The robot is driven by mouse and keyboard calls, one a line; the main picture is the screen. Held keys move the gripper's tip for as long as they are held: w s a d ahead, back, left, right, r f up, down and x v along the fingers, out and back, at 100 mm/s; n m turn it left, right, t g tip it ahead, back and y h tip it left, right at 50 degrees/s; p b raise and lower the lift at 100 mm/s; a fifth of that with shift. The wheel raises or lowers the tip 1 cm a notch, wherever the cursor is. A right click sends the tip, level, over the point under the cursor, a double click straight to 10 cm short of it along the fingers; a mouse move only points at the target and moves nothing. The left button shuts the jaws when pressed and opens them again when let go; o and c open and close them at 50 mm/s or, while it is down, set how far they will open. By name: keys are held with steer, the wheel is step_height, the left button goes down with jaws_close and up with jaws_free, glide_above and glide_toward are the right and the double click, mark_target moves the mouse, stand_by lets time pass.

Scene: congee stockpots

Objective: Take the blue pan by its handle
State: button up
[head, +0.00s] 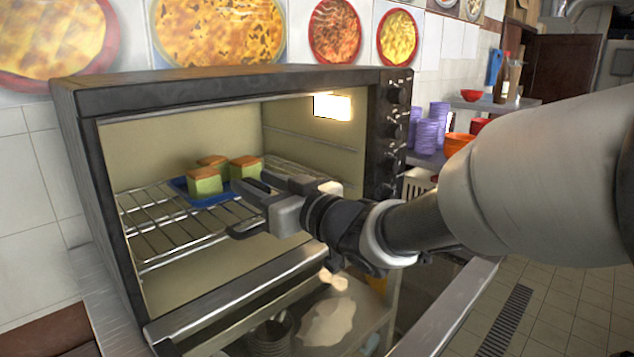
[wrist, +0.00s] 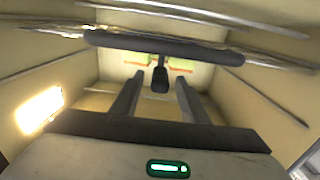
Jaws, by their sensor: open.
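The blue pan (head: 207,201) rests on the wire rack inside the open oven, with three green cake pieces with brown tops (head: 204,181) on it. My gripper (head: 240,208) reaches into the oven from the right, at the pan's near right side. Its jaws are open, with nothing clamped. In the wrist view a short dark piece, which looks like the pan's handle (wrist: 160,76), shows between my two fingers (wrist: 158,98), apart from both. The pan's blue body is not clear there. In the head view my gripper hides most of the handle.
The wire rack (head: 165,238) spans the oven (head: 215,80). Oven walls and a lit lamp (head: 332,106) surround my gripper. The open door (head: 240,290) lies below my arm. Purple cups (head: 427,135) and an orange bowl (head: 457,143) stand at the right.

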mark_target(248, 179)
steer(key=x, duration=0.3)
steer(key=shift+w+a+f, duration=0.15)
steer(key=shift+w, duration=0.1)
jaws_close()
